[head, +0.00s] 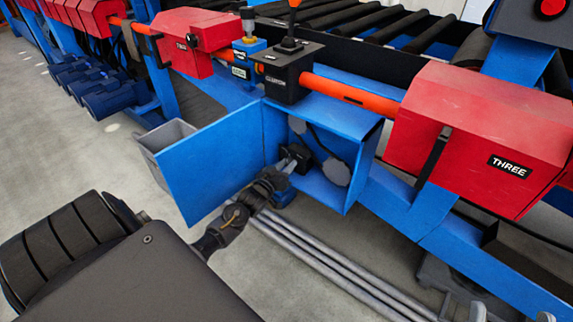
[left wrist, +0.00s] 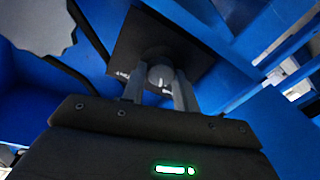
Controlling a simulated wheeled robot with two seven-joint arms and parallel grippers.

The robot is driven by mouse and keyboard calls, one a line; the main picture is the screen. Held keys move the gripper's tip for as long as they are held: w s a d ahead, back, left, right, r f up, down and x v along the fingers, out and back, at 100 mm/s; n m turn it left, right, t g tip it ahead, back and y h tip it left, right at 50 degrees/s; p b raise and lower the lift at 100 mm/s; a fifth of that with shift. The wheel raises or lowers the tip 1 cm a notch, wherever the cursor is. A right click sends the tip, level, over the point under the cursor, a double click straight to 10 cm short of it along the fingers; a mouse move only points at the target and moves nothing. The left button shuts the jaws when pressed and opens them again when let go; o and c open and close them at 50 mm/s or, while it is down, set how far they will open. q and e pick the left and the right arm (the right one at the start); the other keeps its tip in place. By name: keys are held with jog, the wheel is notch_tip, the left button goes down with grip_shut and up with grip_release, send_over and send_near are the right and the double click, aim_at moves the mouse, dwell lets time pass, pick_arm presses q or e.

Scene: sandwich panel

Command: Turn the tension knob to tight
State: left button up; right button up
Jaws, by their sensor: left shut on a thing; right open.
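The tension knob (left wrist: 160,75) is a round dark grey knob with a pale mark on its face, on a black plate (left wrist: 128,42) in the left wrist view. My left gripper (left wrist: 158,98) has one finger on each side of the knob and is shut on it. Small white labels on the plate are partly hidden and too small to read. In the head view my left gripper (head: 289,162) reaches into an open blue box (head: 325,195), at the small black plate (head: 302,153). The knob itself is hidden there.
The box's blue door (head: 208,170) stands open to the left of my arm, with a grey bin (head: 165,140) behind it. Red housings (head: 480,120) and an orange bar (head: 350,95) run above. Grey pipes (head: 330,265) lie below the box.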

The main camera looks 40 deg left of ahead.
pick_arm(q)
jog(key=m+p, duration=0.1)
jog(key=m, duration=0.2)
jog(key=shift+m, duration=0.9)
jog(key=m, duration=0.2)
jog(key=m+p, duration=0.1)
jog(key=m, duration=0.2)
jog(key=shift+t+h, duration=0.3)
jog(key=shift+f+m+h+p, duration=0.15)
jog(key=shift+m+h+p, duration=0.35)
jog(key=shift+m, duration=2.2)
pick_arm(e)
notch_tip(320, 180, down, 7)
jog(key=w+a+g+h, duration=0.1)
jog(key=g+h, duration=0.1)
jog(key=g, duration=0.4)
jog(key=shift+w+a+h, duration=0.3)
jog(key=shift+h, duration=0.1)
pick_arm(q)
jog(key=o, duration=1)
